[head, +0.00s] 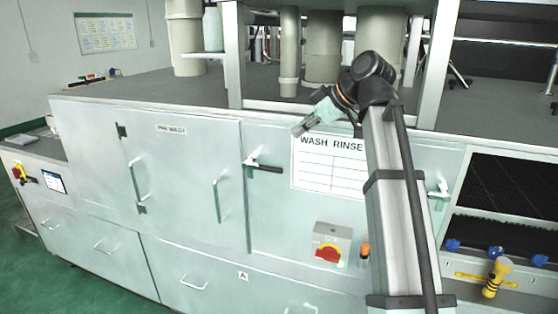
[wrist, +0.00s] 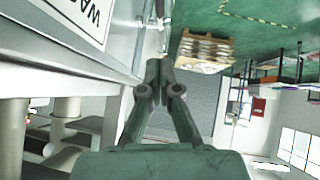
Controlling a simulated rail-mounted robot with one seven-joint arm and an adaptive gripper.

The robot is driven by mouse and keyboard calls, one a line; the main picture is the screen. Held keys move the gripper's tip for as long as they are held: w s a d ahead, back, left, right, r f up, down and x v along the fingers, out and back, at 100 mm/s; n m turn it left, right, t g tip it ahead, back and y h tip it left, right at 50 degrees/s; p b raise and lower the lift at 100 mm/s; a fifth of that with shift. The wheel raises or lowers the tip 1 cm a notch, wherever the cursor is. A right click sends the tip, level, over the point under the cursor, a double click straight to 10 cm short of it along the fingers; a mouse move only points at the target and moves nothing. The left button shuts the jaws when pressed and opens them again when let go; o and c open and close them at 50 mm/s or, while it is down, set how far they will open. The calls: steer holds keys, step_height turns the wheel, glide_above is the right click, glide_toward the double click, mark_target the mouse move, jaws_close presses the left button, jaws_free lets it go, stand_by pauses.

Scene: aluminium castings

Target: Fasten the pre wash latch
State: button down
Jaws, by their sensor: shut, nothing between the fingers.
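A latch with a black handle (head: 264,166) sits at the left edge of the WASH RINSE panel (head: 270,205), its handle pointing right, roughly level. A second latch (head: 438,190) is at the panel's right side, partly behind my arm. No label that I can read marks either one as pre wash. My gripper (head: 298,130) is above and right of the left latch, apart from it, near the top of the WASH RINSE sign. In the wrist view my gripper (wrist: 160,68) has its fingertips together with nothing between them. Metal fittings show beyond the fingertips, too unclear to name.
The WASH RINSE sign (head: 325,166) is on the panel. Left of it are doors with bar handles (head: 216,200). A red switch box (head: 331,246) juts out below. Metal posts (head: 235,55) and pipes (head: 289,60) stand on the top. A pallet (wrist: 205,50) lies on the green floor.

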steer(key=p, duration=0.4)
glide_above(277, 169)
step_height(277, 169, down, 7)
steer(key=shift+f+p, duration=0.55)
steer(key=shift+f, duration=1.35)
steer(key=shift+a, duration=0.1)
